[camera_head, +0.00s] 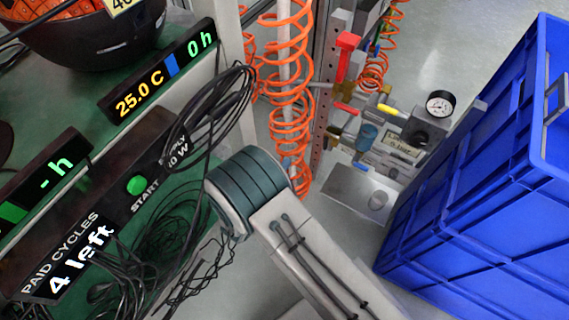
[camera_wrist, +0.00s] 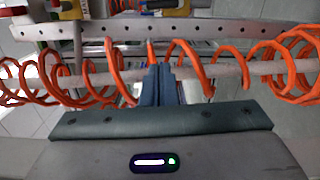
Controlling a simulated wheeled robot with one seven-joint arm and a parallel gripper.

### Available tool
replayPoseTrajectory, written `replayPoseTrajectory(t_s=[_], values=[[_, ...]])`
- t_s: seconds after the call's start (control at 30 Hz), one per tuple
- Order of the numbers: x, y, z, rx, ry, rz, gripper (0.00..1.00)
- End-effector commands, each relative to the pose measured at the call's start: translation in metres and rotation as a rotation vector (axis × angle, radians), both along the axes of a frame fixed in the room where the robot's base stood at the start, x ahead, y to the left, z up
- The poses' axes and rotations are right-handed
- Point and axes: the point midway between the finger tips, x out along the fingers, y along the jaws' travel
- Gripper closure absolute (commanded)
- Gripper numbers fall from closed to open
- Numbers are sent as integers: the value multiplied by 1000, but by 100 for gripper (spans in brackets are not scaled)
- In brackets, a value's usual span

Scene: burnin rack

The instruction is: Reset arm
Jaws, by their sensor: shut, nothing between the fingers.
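My gripper (camera_wrist: 160,85) shows in the wrist view, its two dark blue-grey fingers together in the middle with nothing between them. Orange coiled hose and a pale horizontal-looking pipe (camera_wrist: 232,70) lie behind the fingertips; I cannot tell whether they touch. In the head view my arm reaches up from the bottom, with a dark teal rounded section at its upper end. The gripper itself cannot be made out there.
A panel (camera_head: 158,136) reading "4 left", a display (camera_head: 160,73) reading 25.0 C and loose black cables (camera_head: 150,240) are left. Orange coiled hoses (camera_head: 287,80) hang beyond my arm. A gauge (camera_head: 440,104) and a large blue crate (camera_head: 490,180) stand right.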

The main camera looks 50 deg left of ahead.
Motion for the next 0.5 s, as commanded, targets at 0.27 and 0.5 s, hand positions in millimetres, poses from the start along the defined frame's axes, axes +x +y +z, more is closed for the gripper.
replayPoseTrajectory(t_s=[0.27, 0.5], values=[[0, 0, 0, 0, 0, 0, 100], [21, -9, 26, 1, 11, -82, 100]])
